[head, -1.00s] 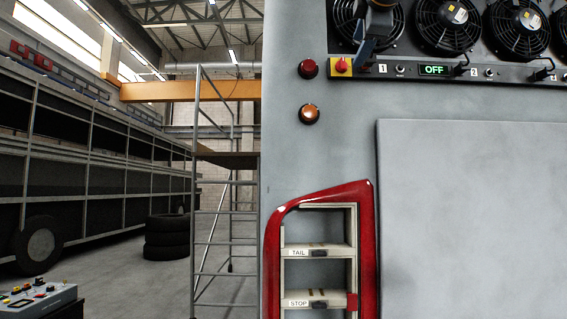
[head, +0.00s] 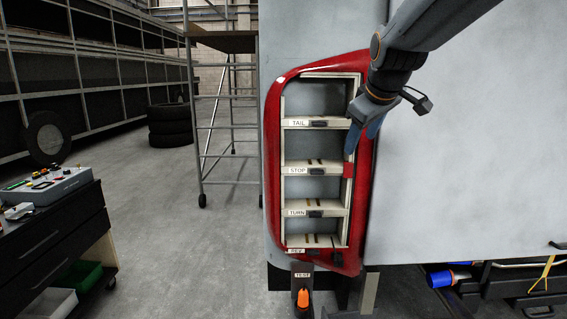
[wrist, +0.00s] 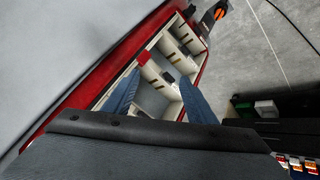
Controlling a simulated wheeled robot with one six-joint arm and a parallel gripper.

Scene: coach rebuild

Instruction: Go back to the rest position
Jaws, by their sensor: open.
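My gripper (head: 362,142) hangs from the arm at the upper right in the head view, in front of the right edge of the red-framed lamp housing (head: 273,150). Its blue fingers point down. In the wrist view the two fingers of my gripper (wrist: 160,76) stand apart with nothing between them, over the housing's pale shelves (wrist: 185,60). A small red block (head: 348,170) sits at the right end of the STOP shelf, just below the fingertips. It also shows beyond the fingers in the wrist view (wrist: 143,57). I cannot tell whether the fingers touch the housing.
A scaffold (head: 228,110) and stacked tyres (head: 170,125) stand left of the grey panel. A dark drawer cabinet (head: 55,235) with a control box (head: 45,188) is at the lower left. A TEST stand (head: 303,290) is below the housing. Floor between cabinet and panel is clear.

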